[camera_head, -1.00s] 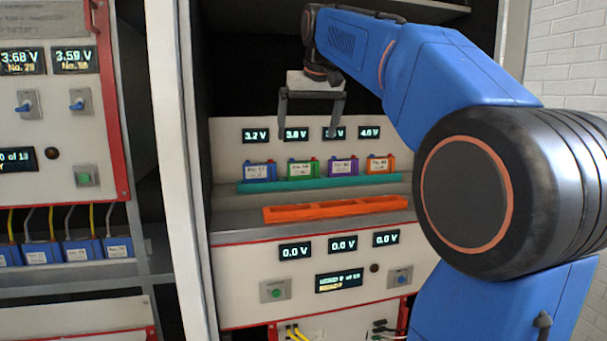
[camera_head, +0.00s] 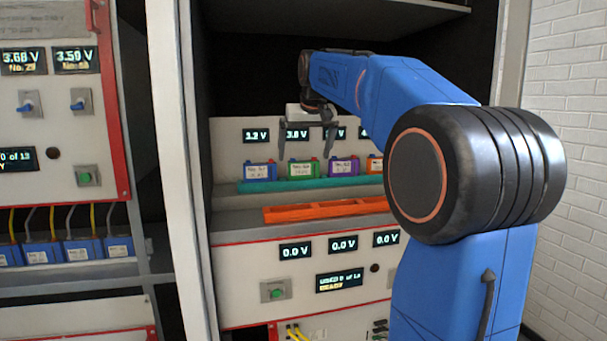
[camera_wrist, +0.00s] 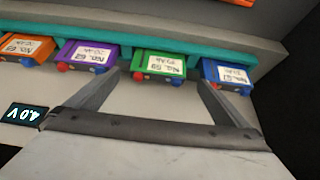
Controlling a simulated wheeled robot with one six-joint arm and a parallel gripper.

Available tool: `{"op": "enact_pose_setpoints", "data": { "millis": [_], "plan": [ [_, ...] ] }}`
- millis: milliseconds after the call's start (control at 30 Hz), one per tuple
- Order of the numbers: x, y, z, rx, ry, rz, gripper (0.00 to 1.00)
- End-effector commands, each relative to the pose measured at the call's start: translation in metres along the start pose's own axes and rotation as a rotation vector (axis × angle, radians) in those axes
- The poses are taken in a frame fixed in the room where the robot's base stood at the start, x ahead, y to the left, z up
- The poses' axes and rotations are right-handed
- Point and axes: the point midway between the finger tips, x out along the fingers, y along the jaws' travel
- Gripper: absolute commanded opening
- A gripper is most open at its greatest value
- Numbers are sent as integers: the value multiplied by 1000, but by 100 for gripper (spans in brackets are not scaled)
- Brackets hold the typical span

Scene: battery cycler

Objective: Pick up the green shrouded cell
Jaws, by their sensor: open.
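The green shrouded cell (camera_head: 301,169) stands in the teal rack, second from the left in the head view, with a white label. In the wrist view the green cell (camera_wrist: 158,65) shows upside down, between the two finger tips and just beyond them. My gripper (camera_head: 304,152) is open and empty, with its fingers pointing down above the green cell. The left finger reaches near the gap between the blue and green cells, the right finger near the gap between the green and purple cells. I cannot tell whether either finger touches a cell.
A blue cell (camera_head: 260,171) stands to the left of the green one, a purple cell (camera_head: 343,166) and an orange cell (camera_head: 375,164) to the right. The teal rack (camera_head: 290,186) holds them. An empty orange tray (camera_head: 330,209) lies in front. Voltage displays line the panel behind.

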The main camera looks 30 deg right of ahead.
Motion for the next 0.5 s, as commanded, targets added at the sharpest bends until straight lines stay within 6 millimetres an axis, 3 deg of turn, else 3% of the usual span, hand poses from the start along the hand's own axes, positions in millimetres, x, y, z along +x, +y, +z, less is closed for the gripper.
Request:
{"op": "enact_pose_setpoints", "data": {
  "millis": [267,500],
  "plan": [
    [14,1,0,0,-1,0,100],
    [44,3,0,0,-2,0,100]
  ]
}}
